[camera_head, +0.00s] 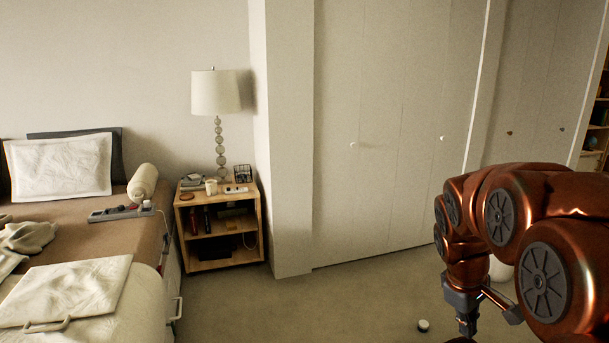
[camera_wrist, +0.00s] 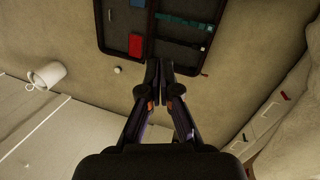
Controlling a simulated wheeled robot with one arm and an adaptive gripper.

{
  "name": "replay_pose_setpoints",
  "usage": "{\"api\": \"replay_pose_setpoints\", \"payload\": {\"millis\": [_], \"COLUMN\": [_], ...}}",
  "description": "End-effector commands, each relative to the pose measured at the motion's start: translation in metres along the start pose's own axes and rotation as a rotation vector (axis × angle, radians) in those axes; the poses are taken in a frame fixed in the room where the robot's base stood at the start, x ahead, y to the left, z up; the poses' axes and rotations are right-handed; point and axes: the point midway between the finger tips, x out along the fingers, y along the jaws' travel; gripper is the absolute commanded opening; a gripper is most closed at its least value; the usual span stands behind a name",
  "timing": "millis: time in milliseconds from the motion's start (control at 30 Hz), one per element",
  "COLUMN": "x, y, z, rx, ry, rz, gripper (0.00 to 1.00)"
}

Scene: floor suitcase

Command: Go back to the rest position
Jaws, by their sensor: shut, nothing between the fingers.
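My gripper (camera_wrist: 159,72) is shut and empty in the wrist view, its two fingertips together. It hangs over the carpet, in line with the near edge of an open dark suitcase (camera_wrist: 148,48) on the floor. A red item (camera_wrist: 136,44) lies in the left half of the suitcase, and a teal item (camera_wrist: 183,20) lies in the right half. In the head view my copper-coloured arm is folded at the lower right, with the wrist pointing down; the fingertips are cut off by the bottom edge. The suitcase does not show in the head view.
A small white round object (camera_head: 423,325) lies on the carpet (camera_head: 350,300). A white bin (camera_wrist: 48,75) stands on the floor. The bed (camera_head: 90,225) is at the left, beside a wooden nightstand (camera_head: 222,260) with a lamp (camera_head: 216,92). White closet doors (camera_head: 385,130) line the back.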

Motion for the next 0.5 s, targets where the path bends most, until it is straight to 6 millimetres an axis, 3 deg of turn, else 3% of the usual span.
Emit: {"api": "replay_pose_setpoints", "payload": {"millis": [100, 500], "x": [-0.025, -0.076], "y": [-0.024, -0.109], "z": [0.02, 0.087], "rx": [0.05, 0.227], "ry": [-0.001, -0.034], "rz": [-0.037, -0.164], "gripper": [0.0, 0.0]}}
